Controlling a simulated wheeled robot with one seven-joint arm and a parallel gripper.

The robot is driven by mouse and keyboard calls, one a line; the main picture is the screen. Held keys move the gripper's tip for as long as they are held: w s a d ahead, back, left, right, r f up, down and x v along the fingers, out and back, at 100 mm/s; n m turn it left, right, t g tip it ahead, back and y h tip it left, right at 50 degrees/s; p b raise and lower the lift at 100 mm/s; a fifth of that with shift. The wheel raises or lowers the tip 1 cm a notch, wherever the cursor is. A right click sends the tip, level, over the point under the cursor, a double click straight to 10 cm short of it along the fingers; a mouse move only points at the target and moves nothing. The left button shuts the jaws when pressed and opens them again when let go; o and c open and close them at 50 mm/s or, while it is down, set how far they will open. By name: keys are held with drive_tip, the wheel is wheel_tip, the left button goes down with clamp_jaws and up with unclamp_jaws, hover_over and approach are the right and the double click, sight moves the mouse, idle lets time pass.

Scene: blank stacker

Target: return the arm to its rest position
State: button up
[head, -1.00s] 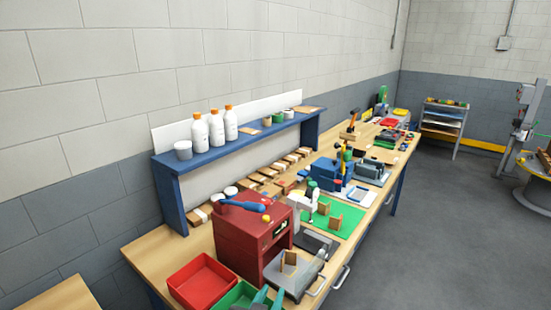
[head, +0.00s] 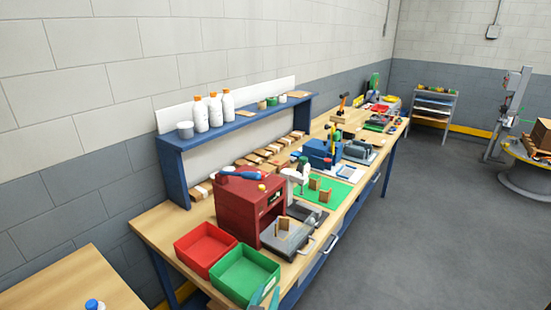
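My gripper (head: 268,293) shows at the bottom edge of the head view, as two teal fingertips in front of the near corner of the green bin. The fingertips look apart, with nothing seen between them. The rest of my arm is below the picture and hidden.
A red bin (head: 205,247) and a green bin (head: 244,274) sit at the near end of the workbench (head: 155,224), beside a red machine (head: 250,207). A blue shelf (head: 235,124) carries white bottles. Another wooden table (head: 75,280) stands at lower left. The grey floor (head: 425,240) at right is clear.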

drive_tip(key=s+d+f+n+t+y, duration=0.1)
drive_tip(key=s+f+n+y, duration=0.2)
drive_tip(key=s+f, duration=1.25)
drive_tip(key=s+r+m+t, duration=0.1)
drive_tip(key=s+r, duration=0.1)
drive_tip(key=s, duration=1.8)
drive_tip(key=shift+d+r, duration=0.3)
drive_tip(key=shift+d, duration=0.15)
drive_tip(key=shift+c, duration=0.2)
